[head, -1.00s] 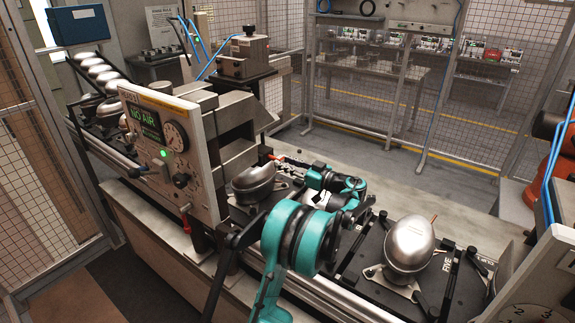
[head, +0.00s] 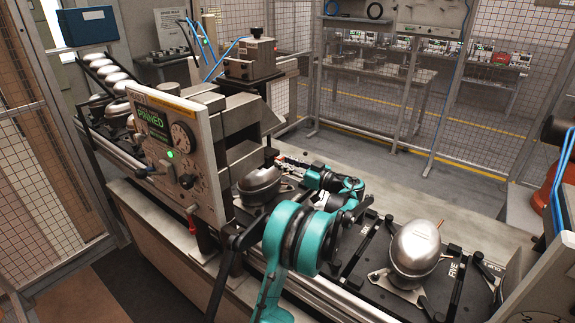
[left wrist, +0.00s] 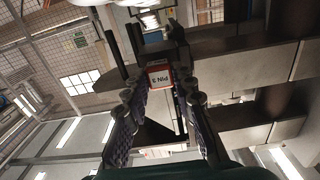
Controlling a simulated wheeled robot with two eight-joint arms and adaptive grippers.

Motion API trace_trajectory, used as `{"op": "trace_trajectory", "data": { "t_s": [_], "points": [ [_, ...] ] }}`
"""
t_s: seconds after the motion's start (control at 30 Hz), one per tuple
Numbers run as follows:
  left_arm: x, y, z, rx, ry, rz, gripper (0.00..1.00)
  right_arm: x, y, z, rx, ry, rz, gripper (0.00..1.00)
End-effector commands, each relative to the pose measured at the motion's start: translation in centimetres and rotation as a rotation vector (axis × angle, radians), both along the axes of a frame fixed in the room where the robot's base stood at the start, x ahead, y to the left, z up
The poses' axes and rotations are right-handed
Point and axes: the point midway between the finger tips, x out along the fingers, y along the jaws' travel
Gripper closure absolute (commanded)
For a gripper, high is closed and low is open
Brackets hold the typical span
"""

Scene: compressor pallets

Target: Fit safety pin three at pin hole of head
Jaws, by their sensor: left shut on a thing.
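Safety pin three shows in the left wrist view as a red-and-white tag (left wrist: 159,76) reading "PIN 3", between the fingers. My left gripper (head: 279,160) is shut on it, at the right side of the press head (head: 240,112). In the left wrist view the left gripper's fingers (left wrist: 162,97) close from both sides near the tag, with the dark blocks of the press beyond. The pin hole and the pin's shaft are hidden, so I cannot see how deep the pin sits. The panel display (head: 153,124) reads "PINNED". My right gripper is not in view.
A silver compressor dome (head: 259,183) sits under the press head, just below my left gripper. Another silver compressor (head: 415,247) stands on the black pallet (head: 365,268) at right. More domes (head: 118,78) line the conveyor at back left. Wire-mesh fencing (head: 340,80) stands behind.

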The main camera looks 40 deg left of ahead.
Motion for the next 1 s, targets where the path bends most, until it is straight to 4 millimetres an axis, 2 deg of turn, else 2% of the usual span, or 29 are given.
{"op": "trace_trajectory", "data": {
  "t_s": [0.33,0.37,0.43,0.77,0.87,1.0],
  "points": [
    [-0.1,0.9,0.0,0.001,0.000,0.000,1.00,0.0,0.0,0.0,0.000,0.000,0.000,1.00],
    [-0.1,0.8,0.0,0.001,0.000,-0.001,0.70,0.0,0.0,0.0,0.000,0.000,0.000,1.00],
    [-0.1,0.8,0.0,0.001,0.000,-0.001,0.51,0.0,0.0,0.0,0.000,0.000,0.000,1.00],
    [0.0,0.7,0.0,0.000,0.000,-0.001,0.51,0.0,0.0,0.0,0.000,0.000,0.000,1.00],
    [0.1,-0.2,0.0,0.000,0.000,-0.002,0.51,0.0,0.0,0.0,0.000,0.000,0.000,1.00],
    [0.4,-2.8,0.0,0.000,0.000,-0.004,0.51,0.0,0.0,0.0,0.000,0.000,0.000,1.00]
  ]
}}
